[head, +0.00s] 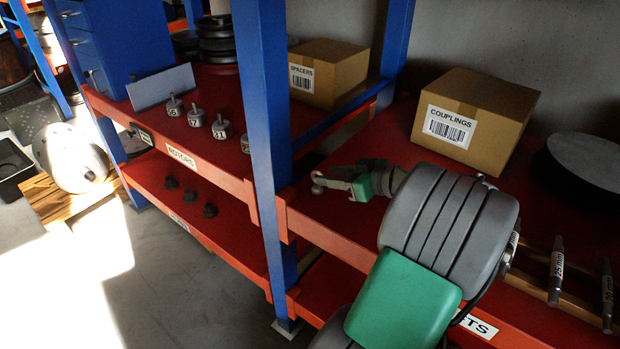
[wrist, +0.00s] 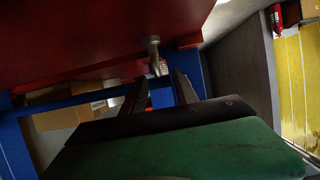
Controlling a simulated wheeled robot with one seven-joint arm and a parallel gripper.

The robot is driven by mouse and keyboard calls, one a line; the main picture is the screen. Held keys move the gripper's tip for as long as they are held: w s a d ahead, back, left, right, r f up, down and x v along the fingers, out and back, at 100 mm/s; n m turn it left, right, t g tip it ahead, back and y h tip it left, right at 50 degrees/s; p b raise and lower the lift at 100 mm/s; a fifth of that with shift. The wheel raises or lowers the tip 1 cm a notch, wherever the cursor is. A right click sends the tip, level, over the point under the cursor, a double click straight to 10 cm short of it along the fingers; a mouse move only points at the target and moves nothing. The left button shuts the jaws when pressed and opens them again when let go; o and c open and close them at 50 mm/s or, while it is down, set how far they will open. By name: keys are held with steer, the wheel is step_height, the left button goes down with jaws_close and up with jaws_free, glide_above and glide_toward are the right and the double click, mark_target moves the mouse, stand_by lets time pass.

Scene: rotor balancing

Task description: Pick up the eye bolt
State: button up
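The eye bolt (head: 318,182) is a small pale metal piece at the tip of my gripper, over the red shelf in the head view. In the wrist view a grey metal piece, apparently the eye bolt (wrist: 153,44), shows just beyond the fingertips. My gripper (head: 337,184) points left, low over the shelf near its front edge. In the wrist view its two dark fingers (wrist: 159,84) stand apart with a gap between them. I cannot tell whether the bolt is between the tips or just past them. My arm hides part of the shelf.
A blue post (head: 263,130) stands left of my gripper. A COUPLINGS box (head: 473,118) and a SPACERS box (head: 328,73) stand behind. Several numbered weights (head: 196,117) stand on the left shelf. Shafts (head: 557,270) lie at the right front.

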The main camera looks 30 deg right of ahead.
mark_target(311, 173)
steer(key=x, duration=0.8)
steer(key=shift+w+d, duration=0.15)
steer(key=shift+w, duration=0.05)
steer(key=shift+c, duration=0.3)
jaws_close()
